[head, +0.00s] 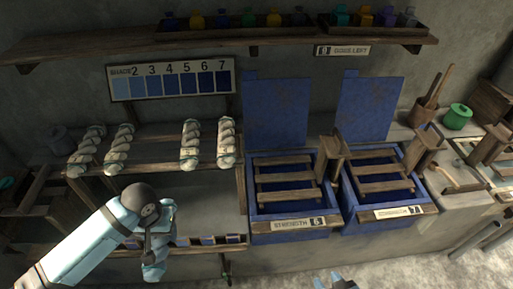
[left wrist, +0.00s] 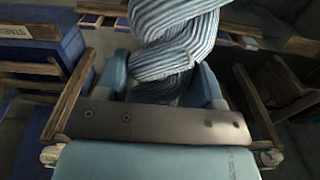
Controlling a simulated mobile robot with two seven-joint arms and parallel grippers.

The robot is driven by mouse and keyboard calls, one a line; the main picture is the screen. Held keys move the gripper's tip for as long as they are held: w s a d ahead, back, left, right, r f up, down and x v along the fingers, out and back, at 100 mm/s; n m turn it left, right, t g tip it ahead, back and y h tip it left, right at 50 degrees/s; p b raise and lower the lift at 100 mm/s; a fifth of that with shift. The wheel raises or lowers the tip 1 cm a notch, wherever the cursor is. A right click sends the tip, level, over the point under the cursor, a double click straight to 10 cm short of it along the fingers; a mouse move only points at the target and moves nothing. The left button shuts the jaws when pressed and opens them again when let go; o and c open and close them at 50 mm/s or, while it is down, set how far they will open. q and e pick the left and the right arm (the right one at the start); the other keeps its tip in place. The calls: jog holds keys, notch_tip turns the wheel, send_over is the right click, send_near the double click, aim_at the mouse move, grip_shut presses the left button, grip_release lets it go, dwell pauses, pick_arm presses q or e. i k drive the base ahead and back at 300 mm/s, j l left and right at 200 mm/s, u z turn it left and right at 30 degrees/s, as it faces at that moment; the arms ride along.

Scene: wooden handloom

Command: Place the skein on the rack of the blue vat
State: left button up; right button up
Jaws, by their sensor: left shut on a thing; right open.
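A blue-and-white striped skein (left wrist: 175,45) is twisted and sits between the fingers of my left gripper (left wrist: 168,88) in the left wrist view. In the head view my left gripper (head: 157,255) is in front of the shelf unit at left, below the hanging skeins; the held skein is not clearly seen there. Two blue vats stand at centre right, the left one (head: 262,208) and the right one (head: 352,203), each with a slatted wooden rack (head: 285,177) across its top and a raised blue lid. The tips of my right gripper (head: 335,282) show at the bottom edge, open and empty.
Several pale skeins (head: 117,150) hang over the wooden rails at left. A numbered shade card (head: 172,80) is on the wall. A high shelf (head: 215,38) holds coloured jars. Wooden posts (head: 327,155) rise beside the vats. A green spool (head: 457,117) stands at right.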

aim_at(364, 169)
jog(key=l, duration=0.9)
jog(key=k+l, duration=0.1)
jog(key=l, duration=0.8)
jog(key=i+l, duration=0.1)
jog(key=l, duration=0.85)
jog(key=i+l, duration=0.8)
jog(key=l, duration=0.2)
